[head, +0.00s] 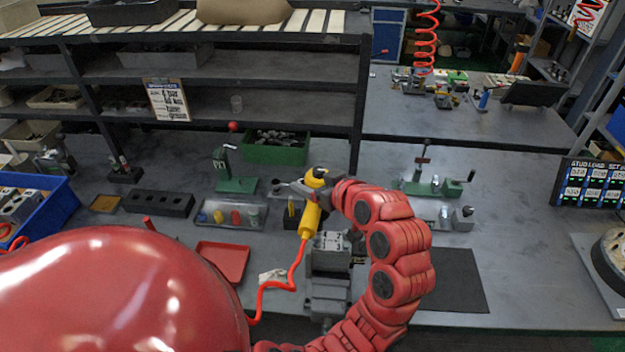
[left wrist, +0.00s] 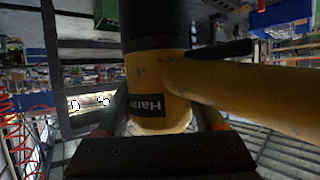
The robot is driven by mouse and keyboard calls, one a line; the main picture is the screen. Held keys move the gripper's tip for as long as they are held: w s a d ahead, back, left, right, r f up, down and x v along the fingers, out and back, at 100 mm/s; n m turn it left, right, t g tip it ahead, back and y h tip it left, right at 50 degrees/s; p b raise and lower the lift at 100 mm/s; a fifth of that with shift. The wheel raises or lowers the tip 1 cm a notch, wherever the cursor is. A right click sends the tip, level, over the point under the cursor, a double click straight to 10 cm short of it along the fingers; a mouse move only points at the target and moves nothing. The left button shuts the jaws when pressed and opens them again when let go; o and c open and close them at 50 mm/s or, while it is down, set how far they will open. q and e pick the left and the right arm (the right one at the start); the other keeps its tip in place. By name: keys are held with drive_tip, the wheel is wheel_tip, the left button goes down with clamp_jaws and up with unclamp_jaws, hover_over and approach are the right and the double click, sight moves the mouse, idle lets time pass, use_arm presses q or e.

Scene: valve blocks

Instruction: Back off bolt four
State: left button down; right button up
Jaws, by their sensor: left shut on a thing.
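My left gripper (head: 318,188) is shut on a yellow power tool (head: 310,219) with a dark top end and an orange hose from its lower end. The tool also shows in the left wrist view (left wrist: 158,98), between the two fingers (left wrist: 160,122), with a dark label. A grey valve block (head: 329,251) sits in a fixture (head: 327,292) at the bench's front. The tool is above and left of the block in the picture; I cannot tell whether they touch. Bolt four cannot be told apart at this size. My right gripper is not in view.
A red tray (head: 223,260) and a white cloth (head: 272,276) lie left of the fixture. A dark mat (head: 458,282) lies to its right. A grey tray with coloured pieces (head: 230,216) and a green clamp stand (head: 236,184) are farther back. The bench right of the mat is mostly clear.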

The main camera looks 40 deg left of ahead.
use_arm(q)
drive_tip(key=shift+r+b, duration=0.15)
drive_tip(key=shift+b, duration=0.35)
idle(1.2)
drive_tip(key=shift+f+b, duration=0.9)
drive_tip(key=shift+f, duration=0.05)
drive_tip(key=shift+r, duration=0.15)
idle(0.7)
drive_tip(key=shift+f+b, duration=0.25)
drive_tip(key=shift+b, duration=0.35)
idle(0.5)
drive_tip(key=shift+s+f, duration=0.15)
idle(1.4)
